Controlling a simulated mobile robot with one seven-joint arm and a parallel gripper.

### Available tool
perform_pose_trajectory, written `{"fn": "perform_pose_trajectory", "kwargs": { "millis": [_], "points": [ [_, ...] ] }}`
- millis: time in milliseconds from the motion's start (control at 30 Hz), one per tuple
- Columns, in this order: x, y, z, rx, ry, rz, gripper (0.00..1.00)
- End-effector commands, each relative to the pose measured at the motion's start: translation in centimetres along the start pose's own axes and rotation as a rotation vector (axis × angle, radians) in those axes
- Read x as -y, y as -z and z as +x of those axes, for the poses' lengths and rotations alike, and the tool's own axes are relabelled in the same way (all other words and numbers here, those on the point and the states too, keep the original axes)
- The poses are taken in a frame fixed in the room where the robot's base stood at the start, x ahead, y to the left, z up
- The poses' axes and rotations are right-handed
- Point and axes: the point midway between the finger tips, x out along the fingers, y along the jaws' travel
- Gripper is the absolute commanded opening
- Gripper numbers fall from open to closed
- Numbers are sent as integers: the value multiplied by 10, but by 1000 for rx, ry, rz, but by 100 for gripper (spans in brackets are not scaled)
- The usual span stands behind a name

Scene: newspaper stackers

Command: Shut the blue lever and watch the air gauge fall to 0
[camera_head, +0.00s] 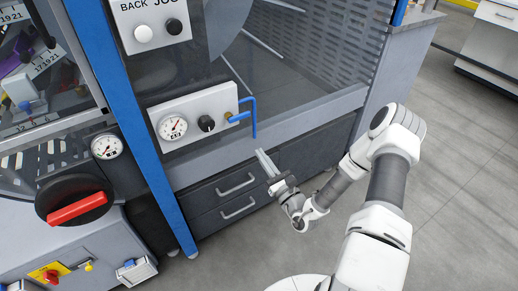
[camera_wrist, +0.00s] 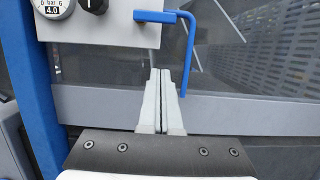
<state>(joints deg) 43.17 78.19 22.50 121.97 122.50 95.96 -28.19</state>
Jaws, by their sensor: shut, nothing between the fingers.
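The blue lever (camera_head: 253,118) is a bent rod at the right end of a light grey panel (camera_head: 187,135). Its long part hangs downward from a short horizontal part, beside a brass fitting. The lever also shows in the wrist view (camera_wrist: 190,40), up and to the right of my fingers. My gripper (camera_head: 262,155) is shut and empty, just below the lever; contact cannot be told.
A black knob (camera_head: 206,123) sits between gauge and lever. A blue post (camera_head: 135,110) stands left of the panel. A second gauge (camera_head: 107,146) and a red-handled black switch (camera_head: 77,207) are farther left. Drawers (camera_head: 237,184) lie below. Open floor is at right.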

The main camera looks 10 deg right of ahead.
Motion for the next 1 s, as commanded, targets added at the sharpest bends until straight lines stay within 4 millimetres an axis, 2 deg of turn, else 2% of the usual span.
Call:
{"fn": "perform_pose_trajectory", "kwargs": {
  "millis": [333,400,533,700,1000],
  "points": [
    [-1,2,75,5,-4,-3,0],
    [0,-3,85,3,-1,-2,0],
    [-1,-21,87,2,-2,-1,0],
    [0,-34,90,0,-2,-1,0],
    [-1,-39,92,0,-1,0,0]
  ]
}}
